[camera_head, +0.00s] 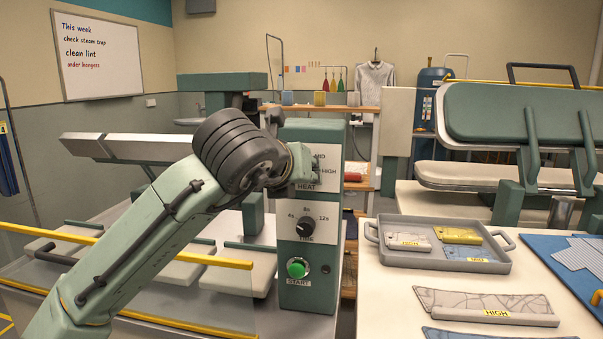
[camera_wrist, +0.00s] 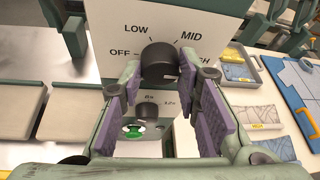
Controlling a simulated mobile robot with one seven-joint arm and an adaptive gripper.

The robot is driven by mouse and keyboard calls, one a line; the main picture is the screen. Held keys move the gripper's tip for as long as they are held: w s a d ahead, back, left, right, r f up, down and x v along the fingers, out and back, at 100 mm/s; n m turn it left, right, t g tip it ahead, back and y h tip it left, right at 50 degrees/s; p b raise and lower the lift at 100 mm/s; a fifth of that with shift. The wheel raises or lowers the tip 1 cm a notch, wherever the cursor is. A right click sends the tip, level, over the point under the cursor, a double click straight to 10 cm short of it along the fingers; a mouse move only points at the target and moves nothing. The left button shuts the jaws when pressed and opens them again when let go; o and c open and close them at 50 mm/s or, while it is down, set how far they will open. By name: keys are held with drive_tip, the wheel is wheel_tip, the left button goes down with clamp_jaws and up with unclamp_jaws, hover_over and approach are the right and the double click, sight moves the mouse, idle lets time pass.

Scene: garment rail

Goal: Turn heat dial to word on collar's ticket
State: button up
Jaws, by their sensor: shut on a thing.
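The black heat dial (camera_wrist: 160,60) is on the white plate of the green control post (camera_head: 308,260). My gripper (camera_wrist: 160,76) is shut on it, one finger on each side. Around it I read OFF, LOW and MID; HIGH is partly covered by a finger. I cannot tell which way the dial points. In the head view my gripper (camera_head: 302,168) covers the dial. A long grey patterned piece (camera_head: 470,300), collar-like in shape, lies on the right table with a yellow HIGH ticket (camera_head: 496,313). I cannot be sure it is the collar.
Below are the time dial (camera_head: 306,222) and green START button (camera_head: 297,268). A grey tray (camera_head: 440,262) holds several fabric pieces with tickets, including HIGH and MID. A blue mat (camera_head: 560,250) lies right. Pressing machines stand on both sides.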

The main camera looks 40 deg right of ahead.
drive_tip(key=o, duration=1.2)
drive_tip(key=shift+c, duration=0.2)
drive_tip(key=v, duration=1.2)
